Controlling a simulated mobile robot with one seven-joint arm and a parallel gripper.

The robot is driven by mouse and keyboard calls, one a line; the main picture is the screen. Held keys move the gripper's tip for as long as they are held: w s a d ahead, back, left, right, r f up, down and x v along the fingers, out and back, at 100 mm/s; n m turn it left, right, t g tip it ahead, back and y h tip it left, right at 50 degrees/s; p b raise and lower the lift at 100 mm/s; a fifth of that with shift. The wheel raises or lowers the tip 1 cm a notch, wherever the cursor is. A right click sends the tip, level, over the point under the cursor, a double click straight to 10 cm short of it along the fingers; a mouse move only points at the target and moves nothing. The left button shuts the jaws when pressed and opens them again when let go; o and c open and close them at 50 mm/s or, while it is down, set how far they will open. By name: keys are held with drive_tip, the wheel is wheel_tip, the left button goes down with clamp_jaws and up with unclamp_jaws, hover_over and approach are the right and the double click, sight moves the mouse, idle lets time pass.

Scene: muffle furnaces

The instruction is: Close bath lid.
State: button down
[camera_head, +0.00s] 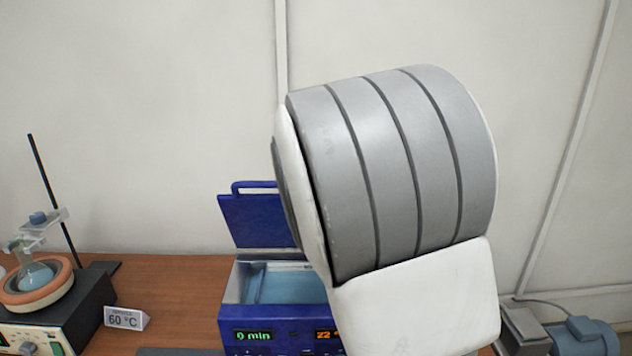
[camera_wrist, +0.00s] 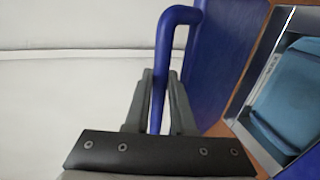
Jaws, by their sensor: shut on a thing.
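The blue bath lid (camera_head: 254,220) stands open and upright at the back of the water bath (camera_head: 245,320). Its bar handle is at the lid's top edge in the head view. In the wrist view the blue handle (camera_wrist: 160,85) runs between the fingers of my gripper (camera_wrist: 160,100), which is shut on it. The lid panel (camera_wrist: 215,60) is to the right of the fingers there, with the open bath of blue water (camera_wrist: 290,90) beyond. In the head view my arm hides the gripper and the right part of the lid.
A heating device with a round-bottom flask (camera_head: 37,278) and a stand rod (camera_head: 52,195) is at the left. A 60 °C sign (camera_head: 125,318) stands between it and the bath. A blue motor-like device (camera_head: 580,335) is at the lower right. The wall (camera_head: 130,120) is close behind.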

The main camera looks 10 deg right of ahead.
drive_tip(key=shift+r, duration=0.3)
drive_tip(key=s+f, duration=0.2)
drive_tip(key=s, duration=0.1)
drive_tip(key=s+a+f, duration=0.1)
drive_tip(key=shift+s, duration=0.35)
drive_tip(key=shift+f, duration=0.1)
drive_tip(key=shift+s+a+f, duration=0.2)
drive_tip(key=shift+s+f, duration=0.7)
drive_tip(key=shift+s, duration=0.15)
drive_tip(key=shift+s+a+f, duration=0.15)
drive_tip(key=shift+s+f, duration=0.7)
drive_tip(key=shift+s, duration=0.15)
drive_tip(key=shift+s+a+f+b, duration=0.2)
drive_tip(key=shift+s+f+b, duration=0.3)
drive_tip(key=shift+s+f, duration=0.45)
drive_tip(key=shift+s+a+f+b, duration=0.15)
drive_tip(key=shift+s+f+b, duration=0.45)
drive_tip(key=shift+f, duration=0.55)
drive_tip(key=shift+s, duration=0.1)
